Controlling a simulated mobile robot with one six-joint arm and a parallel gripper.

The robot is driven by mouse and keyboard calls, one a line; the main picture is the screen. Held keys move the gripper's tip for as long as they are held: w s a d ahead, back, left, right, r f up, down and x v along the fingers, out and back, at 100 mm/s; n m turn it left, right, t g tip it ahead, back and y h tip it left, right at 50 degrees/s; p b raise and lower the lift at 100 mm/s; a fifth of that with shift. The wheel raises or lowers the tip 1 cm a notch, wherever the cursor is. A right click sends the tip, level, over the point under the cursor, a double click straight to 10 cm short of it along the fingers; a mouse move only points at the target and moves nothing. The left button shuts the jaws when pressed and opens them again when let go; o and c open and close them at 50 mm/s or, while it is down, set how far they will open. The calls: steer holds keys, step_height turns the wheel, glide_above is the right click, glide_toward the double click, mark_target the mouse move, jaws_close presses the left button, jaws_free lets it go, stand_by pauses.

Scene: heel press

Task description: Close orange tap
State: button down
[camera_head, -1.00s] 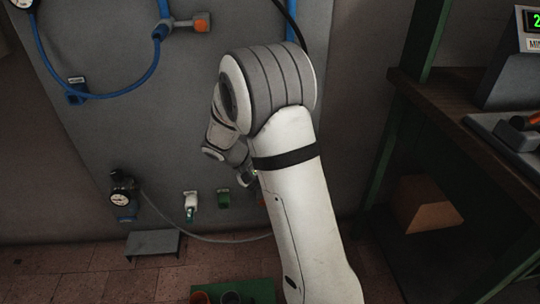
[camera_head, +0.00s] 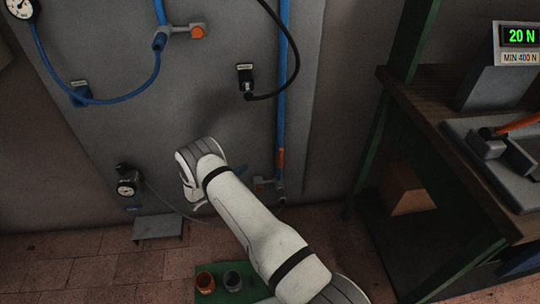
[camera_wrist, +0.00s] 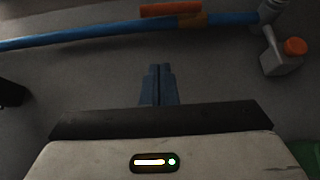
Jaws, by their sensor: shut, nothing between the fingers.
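An orange lever (camera_head: 281,158) lies along the vertical blue pipe (camera_head: 283,80) on the grey wall panel, in line with it. In the wrist view the orange lever (camera_wrist: 170,9) is at the top edge, beside the blue pipe (camera_wrist: 110,32). A grey fitting with an orange cap (camera_wrist: 295,46) is at the pipe's right end there; it shows low on the pipe in the head view (camera_head: 259,183). My gripper (camera_wrist: 160,72) is shut and empty, its fingertips below the pipe in the wrist picture and apart from it.
A gauge (camera_head: 127,187) and a grey step (camera_head: 158,227) are at lower left. A black cable plug (camera_head: 246,77) sits on the panel left of the pipe. Another orange-capped fitting (camera_head: 197,32) is higher up. A bench (camera_head: 440,120) with a press display reading 20 N stands at right.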

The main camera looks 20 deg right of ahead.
mark_target(281, 158)
steer(key=shift+d, duration=0.1)
steer(key=s+d+x, duration=0.1)
steer(key=s+x, duration=0.1)
steer(key=x, duration=1)
steer(key=shift+s+d, duration=0.2)
steer(key=shift+d, duration=0.15)
